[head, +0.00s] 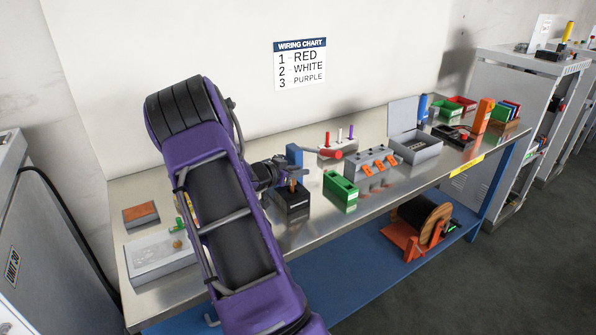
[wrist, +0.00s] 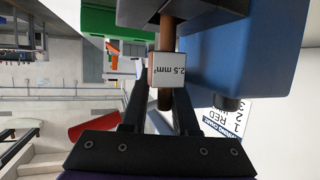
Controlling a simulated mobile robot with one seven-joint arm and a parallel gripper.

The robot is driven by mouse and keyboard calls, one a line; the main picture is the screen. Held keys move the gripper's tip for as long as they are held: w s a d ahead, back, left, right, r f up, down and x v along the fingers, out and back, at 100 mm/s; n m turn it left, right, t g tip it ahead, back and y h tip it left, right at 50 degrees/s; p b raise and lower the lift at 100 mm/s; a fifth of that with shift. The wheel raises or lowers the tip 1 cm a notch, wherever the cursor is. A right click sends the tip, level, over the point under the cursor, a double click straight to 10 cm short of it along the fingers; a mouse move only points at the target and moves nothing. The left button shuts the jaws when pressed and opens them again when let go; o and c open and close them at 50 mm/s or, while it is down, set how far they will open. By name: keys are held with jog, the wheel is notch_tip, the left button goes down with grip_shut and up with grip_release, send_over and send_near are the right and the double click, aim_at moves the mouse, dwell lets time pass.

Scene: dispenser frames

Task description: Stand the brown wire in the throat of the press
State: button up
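The press shows in the head view as a black base (head: 291,206) with a blue upright (head: 294,153) behind it. In the wrist view, which looks upside down, the blue body (wrist: 245,55) is at the upper right and the black base (wrist: 215,8) at the top. The brown wire (wrist: 165,99) carries a pale sleeve marked 2.5 mm² (wrist: 167,68). My gripper (wrist: 165,80) appears shut on this sleeve. The wire stands upright, its lower end at the black base. I cannot tell how deep it sits in the throat.
A wiring chart (head: 300,65) hangs on the wall.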

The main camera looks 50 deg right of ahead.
jog(key=shift+r, duration=0.15)
jog(key=w+v, duration=0.1)
jog(key=v, duration=1.1)
jog(key=shift+s+p, duration=0.4)
jog(key=shift+s, duration=0.05)
